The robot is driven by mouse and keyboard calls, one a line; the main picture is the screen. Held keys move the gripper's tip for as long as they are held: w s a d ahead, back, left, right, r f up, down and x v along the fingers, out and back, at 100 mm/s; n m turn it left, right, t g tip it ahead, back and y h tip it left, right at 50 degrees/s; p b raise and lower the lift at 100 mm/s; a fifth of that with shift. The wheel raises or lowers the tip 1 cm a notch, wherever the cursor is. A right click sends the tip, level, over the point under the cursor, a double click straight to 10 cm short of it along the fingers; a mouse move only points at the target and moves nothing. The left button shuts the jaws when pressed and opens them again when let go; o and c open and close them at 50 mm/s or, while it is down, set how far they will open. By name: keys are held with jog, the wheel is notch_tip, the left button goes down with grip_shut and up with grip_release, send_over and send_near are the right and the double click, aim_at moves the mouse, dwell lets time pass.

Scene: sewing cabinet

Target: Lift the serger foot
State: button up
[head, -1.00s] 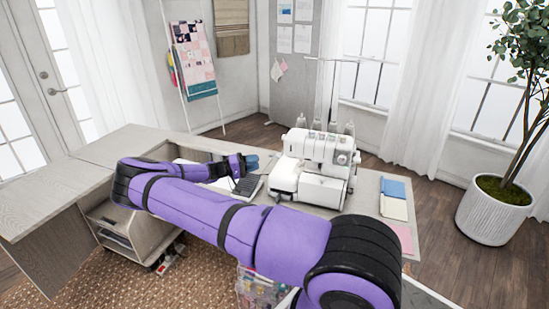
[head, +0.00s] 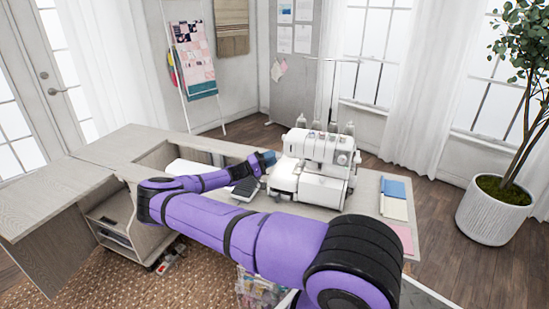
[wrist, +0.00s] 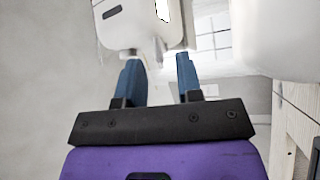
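The white serger (head: 314,168) stands upright on the cabinet top, with thread cones along its top. My gripper (head: 268,158) has blue fingers and is at the serger's left side, pointing toward it. In the wrist view my gripper (wrist: 160,62) is open, its two fingers apart. A white machine body (wrist: 138,24) fills the top of that view, close beyond the fingertips. A narrow pale part shows between the fingers; I cannot tell whether they touch it. The serger foot is too small or hidden to make out.
The cabinet top (head: 345,222) carries blue and cream cloths (head: 394,198) and a pink sheet (head: 402,236) right of the serger. A dark flat pad (head: 243,190) lies below my forearm. An open recess is at left. A potted plant (head: 494,212) stands far right.

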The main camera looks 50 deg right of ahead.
jog(key=shift+x, duration=0.9)
grip_shut()
jog(key=shift+r, duration=0.1)
jog(key=shift+a+r+n+t+y, duration=0.2)
jog(key=shift+r+n+t+y, duration=0.45)
jog(key=shift+n, duration=0.25)
jog(key=shift+r+n+t+y, duration=0.35)
jog(key=shift+r+n+y, duration=0.4)
jog(key=shift+n+y, duration=0.25)
jog(key=shift+w+d+r+n+y, duration=0.1)
jog(key=shift+d+r+n+y, duration=0.1)
jog(key=shift+r+n+y, duration=0.5)
jog(key=shift+w+d+r+n+y, duration=0.1)
jog(key=shift+d+r+n+y, duration=0.1)
jog(key=shift+r+n+y, duration=0.55)
jog(key=shift+f, duration=0.15)
